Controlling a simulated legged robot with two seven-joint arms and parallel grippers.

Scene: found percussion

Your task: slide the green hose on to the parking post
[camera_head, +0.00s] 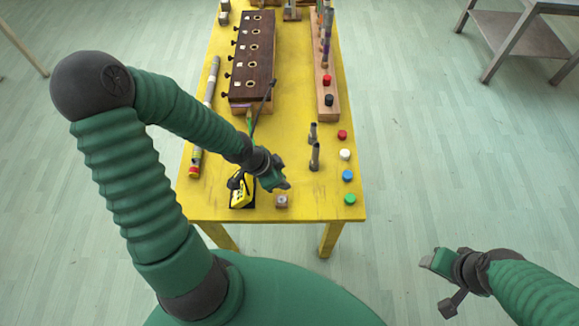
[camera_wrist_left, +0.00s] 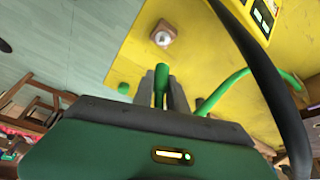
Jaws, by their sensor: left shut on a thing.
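My left gripper (camera_head: 284,184) is low over the front of the yellow table (camera_head: 300,205). In the left wrist view it is shut on the green hose (camera_wrist_left: 161,72), whose end shows between the fingers. More of the hose curves away on the right in that view, and a green piece shows in front of the dark box (camera_head: 249,123). A small wooden block (camera_head: 281,201) with a pale round top feature, maybe the parking post, sits just in front of the gripper; it also shows in the left wrist view (camera_wrist_left: 162,36). My right gripper (camera_head: 440,263) is off the table, its fingers unclear.
A yellow-and-black device (camera_head: 243,190) stands left of the gripper. Two grey upright tubes (camera_head: 315,156) and several coloured caps (camera_head: 347,175) are to the right. A rack (camera_head: 327,85) and a long tube (camera_head: 205,110) lie farther out.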

